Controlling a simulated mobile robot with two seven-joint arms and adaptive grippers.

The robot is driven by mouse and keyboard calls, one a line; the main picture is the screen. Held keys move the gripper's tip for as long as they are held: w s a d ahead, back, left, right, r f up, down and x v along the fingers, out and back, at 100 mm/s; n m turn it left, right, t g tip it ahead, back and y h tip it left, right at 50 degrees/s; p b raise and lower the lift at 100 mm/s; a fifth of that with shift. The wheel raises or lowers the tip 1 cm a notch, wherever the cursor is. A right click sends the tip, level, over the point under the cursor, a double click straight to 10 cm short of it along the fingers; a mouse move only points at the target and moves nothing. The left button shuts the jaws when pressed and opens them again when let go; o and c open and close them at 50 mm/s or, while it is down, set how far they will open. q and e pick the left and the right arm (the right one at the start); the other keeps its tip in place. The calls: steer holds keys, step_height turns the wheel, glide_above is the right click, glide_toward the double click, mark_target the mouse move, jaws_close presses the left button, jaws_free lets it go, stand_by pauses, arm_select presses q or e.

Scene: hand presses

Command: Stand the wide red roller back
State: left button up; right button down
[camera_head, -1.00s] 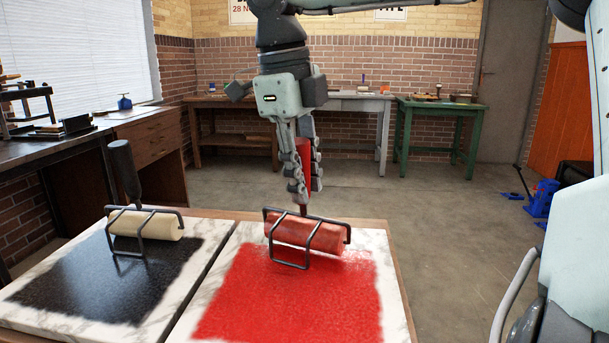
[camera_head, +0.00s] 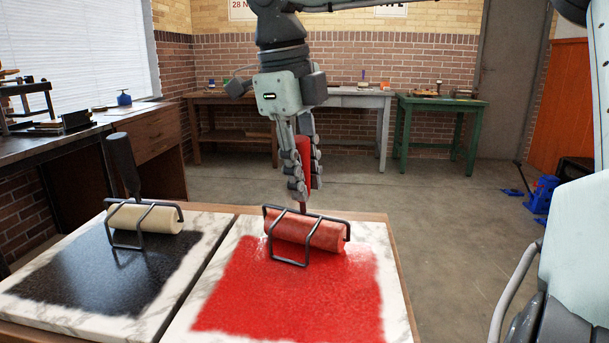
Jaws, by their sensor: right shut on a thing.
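The wide red roller (camera_head: 318,233) is at the back of the red ink patch (camera_head: 290,290) on the right marble slab (camera_head: 398,285). Its black wire frame is around the drum, and its red handle (camera_head: 304,156) points up. My right gripper (camera_head: 304,190) points down and is shut on the red handle, above the drum. I cannot tell whether the drum touches the slab. My left gripper is not in view.
A cream roller (camera_head: 146,217) with a black upright handle (camera_head: 123,165) is on the left slab, at the back of a black ink patch (camera_head: 95,275). A dark side bench (camera_head: 75,150) runs along the left.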

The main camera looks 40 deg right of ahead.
mark_target(299, 138)
steer(key=c, duration=0.8)
jaws_free()
steer(key=shift+w+a+r+p, duration=0.1)
steer(key=shift+a+r+p, duration=0.05)
steer(key=shift+r+p, duration=0.8)
steer(key=shift+a+r+p, duration=0.15)
steer(key=shift+r+p, duration=0.5)
steer(key=shift+r, duration=0.45)
steer(key=shift+w+a+r+p, duration=0.1)
steer(key=shift+a+r+p, duration=0.05)
steer(key=shift+r+p, duration=0.8)
steer(key=shift+a+r+p, duration=0.15)
steer(key=shift+r+p, duration=0.05)
steer(key=shift+r, duration=0.55)
steer(key=shift+a+r+p, duration=0.1)
steer(key=shift+r+p, duration=0.05)
steer(key=shift+r, duration=0.6)
steer(key=shift+f, duration=0.15)
